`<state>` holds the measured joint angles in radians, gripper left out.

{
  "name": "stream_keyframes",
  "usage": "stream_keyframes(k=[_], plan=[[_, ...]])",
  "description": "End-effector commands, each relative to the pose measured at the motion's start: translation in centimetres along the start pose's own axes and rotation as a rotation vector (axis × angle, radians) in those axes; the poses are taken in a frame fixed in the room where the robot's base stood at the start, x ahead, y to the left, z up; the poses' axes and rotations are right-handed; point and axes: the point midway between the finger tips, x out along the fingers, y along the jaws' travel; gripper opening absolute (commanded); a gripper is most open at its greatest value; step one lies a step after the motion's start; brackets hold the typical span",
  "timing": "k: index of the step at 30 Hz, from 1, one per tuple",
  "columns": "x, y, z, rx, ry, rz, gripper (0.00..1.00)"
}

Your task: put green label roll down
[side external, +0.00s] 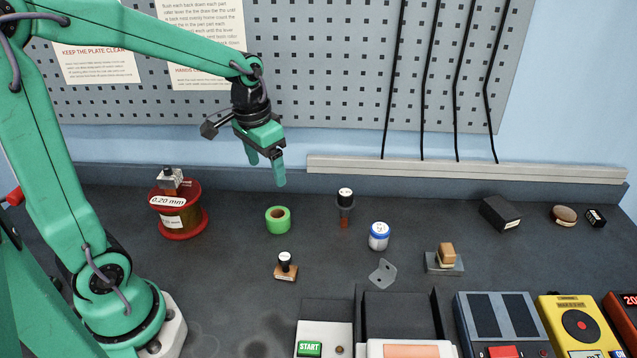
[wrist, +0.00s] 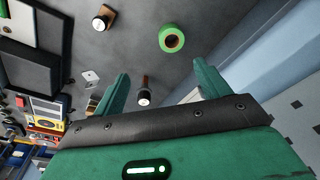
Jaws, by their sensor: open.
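The green label roll (side external: 278,220) stands on the dark bench top, between the red-flanged spool and the black-capped brown bottle. It also shows in the wrist view (wrist: 171,40), beyond my fingertips and apart from them. My gripper (side external: 266,170) hangs above the bench, higher than the roll, with its fingers pointing down. In the wrist view its two green fingers (wrist: 160,84) are spread wide with nothing between them touching either one.
A wire spool (side external: 180,222) is left of the roll. A black-capped brown bottle (side external: 345,210), white jar (side external: 379,236) and stamp (side external: 286,266) stand nearby. Boxed devices (side external: 500,325) line the front right. Bare bench lies around the roll; a pegboard (side external: 330,60) rises behind.

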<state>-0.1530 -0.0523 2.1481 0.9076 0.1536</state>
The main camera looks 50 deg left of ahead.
Motion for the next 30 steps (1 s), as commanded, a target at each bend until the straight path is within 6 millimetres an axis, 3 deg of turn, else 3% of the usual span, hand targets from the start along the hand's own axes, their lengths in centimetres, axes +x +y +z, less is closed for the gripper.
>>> stream_keyframes(k=[6, 15, 24, 30], plan=[[-3.4, 1.8, 2.7, 0.001, 0.099, -0.005, 0.75], [-6.5, 3.7, 6.7, 0.0, 0.227, 0.0, 0.75], [-7.8, 4.9, 10.2, -0.004, 0.33, 0.015, 0.75], [-7.9, 5.2, 11.0, -0.005, 0.354, 0.02, 0.75]])
